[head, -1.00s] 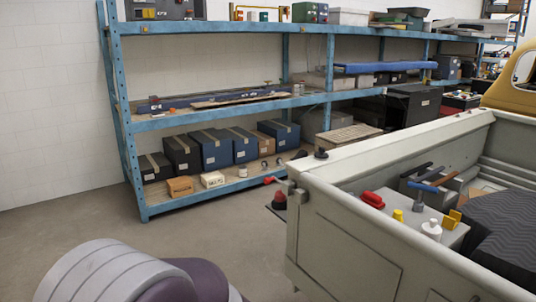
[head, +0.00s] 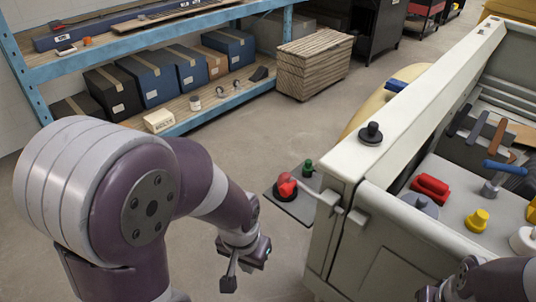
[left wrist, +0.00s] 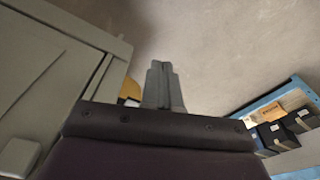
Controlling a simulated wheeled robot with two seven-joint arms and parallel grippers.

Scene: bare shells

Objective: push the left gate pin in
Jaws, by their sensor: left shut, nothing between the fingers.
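The left gate pin shows in the head view as a pale rod with a red knob (head: 285,187), sticking out to the left from the near corner of the grey truck bed (head: 345,180). How deep the pin sits is hard to tell. My left gripper (head: 229,284) is below and left of the knob, apart from it, shut and empty. In the left wrist view its closed fingers (left wrist: 163,84) point at bare floor, with the bed's grey panel (left wrist: 45,85) at left; the pin is not visible there. My right gripper (head: 428,293) is partly cut off at the bottom right.
A black knob (head: 371,133) stands on the bed wall. A blue shelf (head: 190,120) with boxes stands at the left. Floor between is clear.

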